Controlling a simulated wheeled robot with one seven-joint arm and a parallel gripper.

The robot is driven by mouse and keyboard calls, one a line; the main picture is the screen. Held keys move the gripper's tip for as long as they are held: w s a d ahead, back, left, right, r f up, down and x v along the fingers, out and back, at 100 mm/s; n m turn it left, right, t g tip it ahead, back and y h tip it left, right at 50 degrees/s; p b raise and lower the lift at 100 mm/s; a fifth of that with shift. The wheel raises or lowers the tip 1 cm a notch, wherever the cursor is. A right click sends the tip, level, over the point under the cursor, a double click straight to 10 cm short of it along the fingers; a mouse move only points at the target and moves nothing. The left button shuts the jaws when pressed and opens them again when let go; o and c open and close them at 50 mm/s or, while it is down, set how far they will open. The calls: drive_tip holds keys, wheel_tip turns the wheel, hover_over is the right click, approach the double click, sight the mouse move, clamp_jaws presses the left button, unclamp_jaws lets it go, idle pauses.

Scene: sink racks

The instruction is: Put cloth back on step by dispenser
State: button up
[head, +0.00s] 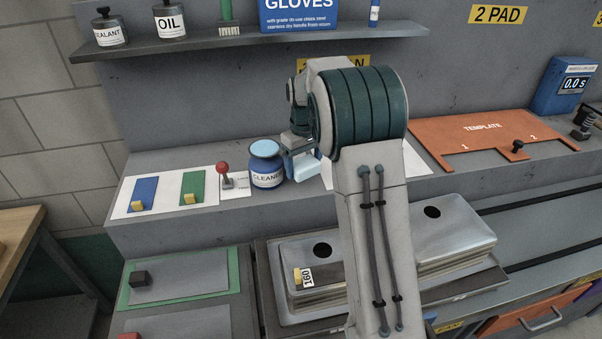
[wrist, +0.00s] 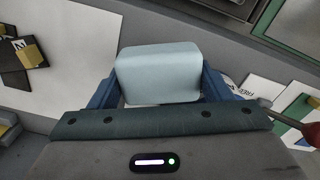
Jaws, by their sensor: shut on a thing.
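The cloth is a pale blue, block-like pad with rounded corners (wrist: 158,72), between the two blue fingers of my gripper (wrist: 158,88) in the wrist view. My gripper is shut on it. In the head view my gripper (head: 300,152) hangs over the grey step (head: 225,209), and part of the cloth (head: 305,166) shows under it. I cannot tell whether the cloth touches the step. The dispenser seems to be the blue jar labelled CLEANER with a pale blue top (head: 266,165), just left of my gripper. My arm hides part of the step.
A red-knobbed lever (head: 224,172) stands left of the jar, beside blue (head: 145,190) and green (head: 192,186) pads on a white sheet. Another white sheet (head: 415,163) lies partly behind my arm. An orange template board (head: 480,135) lies right. A shelf (head: 250,43) overhangs behind.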

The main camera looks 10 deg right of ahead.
sight(301, 186)
drive_tip(key=shift+a+f, duration=0.2)
drive_tip(key=shift+a, duration=0.15)
drive_tip(key=shift+f, duration=0.3)
drive_tip(key=shift+f+p, duration=0.5)
drive_tip(key=shift+f, duration=1.25)
drive_tip(key=shift+f, duration=0.1)
drive_tip(key=o, duration=0.9)
drive_tip(key=shift+o, duration=0.2)
